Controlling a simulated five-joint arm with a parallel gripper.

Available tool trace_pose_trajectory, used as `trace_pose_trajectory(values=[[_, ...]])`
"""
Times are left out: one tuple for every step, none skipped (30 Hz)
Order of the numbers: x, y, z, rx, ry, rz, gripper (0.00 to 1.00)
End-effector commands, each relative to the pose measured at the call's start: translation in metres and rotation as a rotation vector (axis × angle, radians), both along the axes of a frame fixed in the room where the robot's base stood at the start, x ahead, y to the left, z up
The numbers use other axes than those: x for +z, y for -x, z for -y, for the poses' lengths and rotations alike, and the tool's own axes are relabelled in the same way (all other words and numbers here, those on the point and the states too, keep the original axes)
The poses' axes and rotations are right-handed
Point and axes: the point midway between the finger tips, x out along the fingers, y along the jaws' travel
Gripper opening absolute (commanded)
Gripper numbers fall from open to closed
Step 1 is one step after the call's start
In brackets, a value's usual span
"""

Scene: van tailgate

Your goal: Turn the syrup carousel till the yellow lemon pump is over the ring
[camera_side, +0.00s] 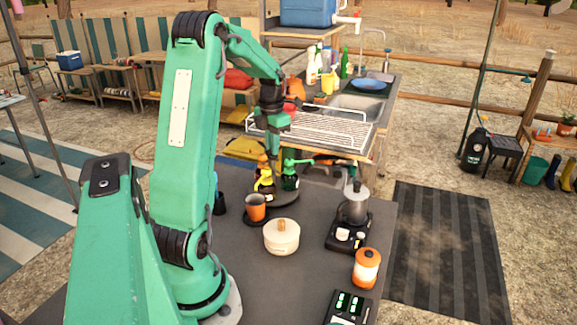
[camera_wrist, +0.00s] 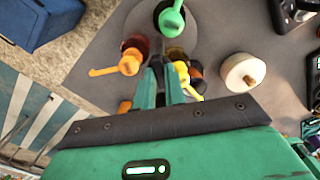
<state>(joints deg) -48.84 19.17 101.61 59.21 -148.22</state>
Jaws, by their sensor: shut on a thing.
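The syrup carousel (camera_side: 272,197) is a dark round turntable on the grey counter; its disc also shows in the wrist view (camera_wrist: 108,60). It carries bottles with a green pump (camera_wrist: 172,18), an orange-yellow pump (camera_wrist: 130,64) with its spout pointing left, and a yellow pump (camera_wrist: 182,71) beside my fingers. In the side view a yellow pump (camera_side: 264,167) and the green pump (camera_side: 291,165) show. My gripper (camera_wrist: 163,66) reaches down among the bottles and is shut on a part of the carousel; the fingers hide exactly which. I cannot clearly pick out the ring.
An orange cup (camera_side: 256,206) stands close in front of the carousel. A wire rack (camera_side: 315,130) and sink lie behind.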

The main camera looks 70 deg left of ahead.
Motion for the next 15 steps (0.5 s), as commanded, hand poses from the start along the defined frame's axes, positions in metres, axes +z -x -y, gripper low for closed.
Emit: trace_pose_trajectory(values=[[0.0023, 0.0012, -0.0001, 0.002, 0.0, -0.001, 0.0], [0.0023, 0.0012, -0.0001, 0.002, 0.0, -0.001, 0.0], [0.0023, 0.0012, -0.0001, 0.002, 0.0, -0.001, 0.0], [0.0023, 0.0012, -0.0001, 0.002, 0.0, -0.001, 0.0], [0.0023, 0.0012, -0.0001, 0.001, 0.0, -0.001, 0.0], [0.0024, 0.0012, -0.0001, 0.001, 0.0, -0.001, 0.0], [0.0024, 0.0012, -0.0001, 0.001, 0.0, -0.001, 0.14], [0.0024, 0.0013, 0.0, 0.001, 0.001, -0.001, 0.2], [0.0023, 0.0012, -0.0001, 0.001, 0.0, -0.001, 0.27], [0.0021, 0.0011, -0.0001, 0.001, 0.0, -0.001, 0.33], [0.0019, 0.0009, 0.0, 0.0, 0.0, -0.001, 0.34], [0.0017, 0.0009, -0.0001, 0.0, 0.0, -0.001, 0.34], [0.0015, 0.0008, 0.0, 0.0, 0.0, -0.001, 0.34], [0.0014, 0.0007, 0.0, 0.0, 0.0, 0.0, 0.34], [0.0012, 0.0006, 0.0001, -0.001, 0.0, -0.001, 0.34]])
